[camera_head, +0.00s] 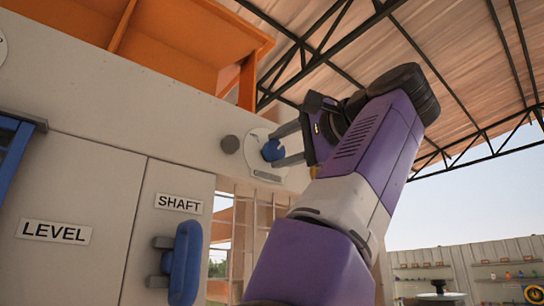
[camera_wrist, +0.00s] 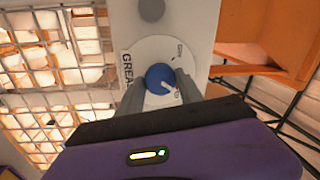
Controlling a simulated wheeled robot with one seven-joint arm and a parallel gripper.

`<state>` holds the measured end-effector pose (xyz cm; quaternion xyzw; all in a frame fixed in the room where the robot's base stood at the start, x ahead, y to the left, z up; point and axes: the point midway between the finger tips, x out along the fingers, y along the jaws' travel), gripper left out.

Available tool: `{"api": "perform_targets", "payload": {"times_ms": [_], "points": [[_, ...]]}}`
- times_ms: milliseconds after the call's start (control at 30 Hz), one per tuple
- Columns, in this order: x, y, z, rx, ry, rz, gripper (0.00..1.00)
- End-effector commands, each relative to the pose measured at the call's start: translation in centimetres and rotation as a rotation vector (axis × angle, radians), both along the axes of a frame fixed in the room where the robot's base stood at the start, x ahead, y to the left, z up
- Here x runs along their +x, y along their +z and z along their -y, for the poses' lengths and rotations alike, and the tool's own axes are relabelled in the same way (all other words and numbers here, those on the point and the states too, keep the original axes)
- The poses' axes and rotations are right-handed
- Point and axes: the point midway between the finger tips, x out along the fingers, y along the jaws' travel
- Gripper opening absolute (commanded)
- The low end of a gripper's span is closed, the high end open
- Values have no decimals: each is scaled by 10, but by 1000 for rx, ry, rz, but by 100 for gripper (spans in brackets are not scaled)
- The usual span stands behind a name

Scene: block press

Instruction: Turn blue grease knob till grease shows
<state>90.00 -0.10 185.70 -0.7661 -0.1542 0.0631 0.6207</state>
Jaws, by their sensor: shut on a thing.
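The blue grease knob (camera_head: 273,150) sits on a round white dial plate (camera_head: 257,160) on the pale machine wall. In the wrist view the knob (camera_wrist: 161,79) carries a white pointer line that points to the lower right of its plate (camera_wrist: 140,57). A small red mark is near the pointer's end. My gripper (camera_head: 289,145) has one finger on each side of the knob and is shut on it. I see no grease in either view.
A grey round boss (camera_head: 230,144) is just left of the plate. Below are a SHAFT label (camera_head: 179,203), a blue handle (camera_head: 185,262) and a LEVEL label (camera_head: 54,232). An orange hopper (camera_head: 170,40) overhangs above. Open air is to the right.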

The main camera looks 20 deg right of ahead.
Motion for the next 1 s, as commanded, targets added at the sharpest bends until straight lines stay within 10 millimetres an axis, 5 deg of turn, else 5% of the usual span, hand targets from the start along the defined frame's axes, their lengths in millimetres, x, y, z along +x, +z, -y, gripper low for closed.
{"api": "perform_targets", "payload": {"times_ms": [400,967,1000], "points": [[0,0,1,182,-3,-59,2],[0,-1,2,207,-5,-68,2],[0,-1,2,207,-5,-68,51]]}}
